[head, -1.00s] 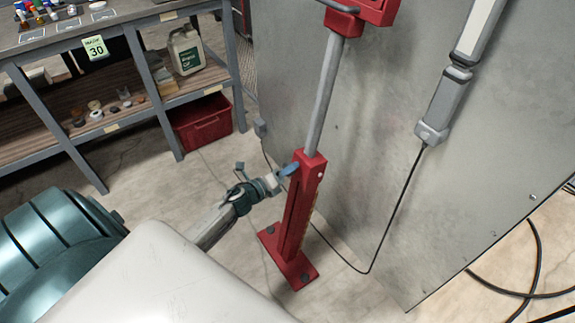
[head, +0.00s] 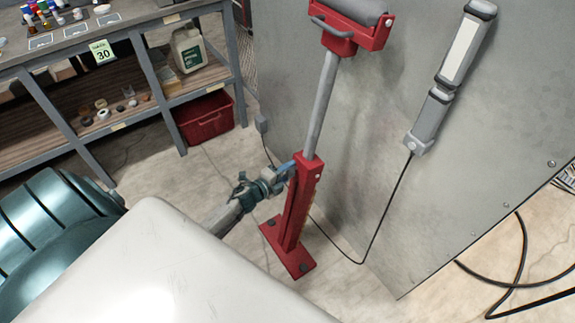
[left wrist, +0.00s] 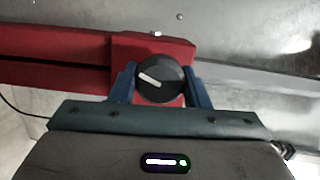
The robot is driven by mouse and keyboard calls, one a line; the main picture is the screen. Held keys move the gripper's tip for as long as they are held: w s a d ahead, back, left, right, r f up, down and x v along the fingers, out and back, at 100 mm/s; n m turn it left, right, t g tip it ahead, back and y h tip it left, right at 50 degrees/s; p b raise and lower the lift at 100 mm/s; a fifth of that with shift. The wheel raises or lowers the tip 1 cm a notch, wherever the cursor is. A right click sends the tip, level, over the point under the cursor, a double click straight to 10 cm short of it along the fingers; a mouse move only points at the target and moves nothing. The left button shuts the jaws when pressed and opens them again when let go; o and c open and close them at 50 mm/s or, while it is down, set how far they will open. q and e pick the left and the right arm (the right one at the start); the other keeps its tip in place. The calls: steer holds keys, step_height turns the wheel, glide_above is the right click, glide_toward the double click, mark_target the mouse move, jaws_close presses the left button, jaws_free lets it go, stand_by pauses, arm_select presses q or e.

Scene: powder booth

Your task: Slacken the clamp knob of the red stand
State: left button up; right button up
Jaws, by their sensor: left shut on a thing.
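The red stand (head: 297,215) stands upright on its flat foot in front of the grey panel. A grey post (head: 321,105) rises from it to a red head with a dark grey roller (head: 350,10). In the left wrist view the black clamp knob (left wrist: 160,79), with a white pointer line, sits on the red collar. My left gripper (head: 286,171) is at the collar from the left. Its blue fingers (left wrist: 160,84) are shut on the knob, one on each side. The knob is hidden by the gripper in the head view. My right gripper is not in view.
The grey panel (head: 460,130) stands close behind the stand. A long lamp (head: 450,80) hangs on it, with a cable running down. A workbench (head: 70,50) and a red crate (head: 205,118) are at the left. Black hoses (head: 510,290) lie on the floor at right.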

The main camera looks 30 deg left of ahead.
arm_select(q)
steer(key=shift+r+n+p, duration=0.15)
steer(key=shift+n+p, duration=0.65)
steer(key=shift+p, duration=0.15)
steer(key=n+p, duration=0.2)
steer(key=p, duration=0.1)
steer(key=shift+r+g, duration=0.15)
steer(key=shift+g, duration=0.25)
steer(key=n+p, duration=0.2)
steer(key=shift+n+p, duration=0.3)
steer(key=shift+p, duration=0.05)
steer(key=shift+f+n+g+p, duration=0.25)
steer(key=shift+n+g+p, duration=0.15)
steer(key=shift+n, duration=0.1)
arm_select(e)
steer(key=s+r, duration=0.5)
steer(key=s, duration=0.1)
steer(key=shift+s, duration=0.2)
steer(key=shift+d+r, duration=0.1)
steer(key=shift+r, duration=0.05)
arm_select(q)
steer(key=o, duration=1)
steer(key=shift+c, duration=0.2)
steer(key=v, duration=1)
steer(key=shift+s+a, duration=0.3)
steer(key=shift+s, duration=0.1)
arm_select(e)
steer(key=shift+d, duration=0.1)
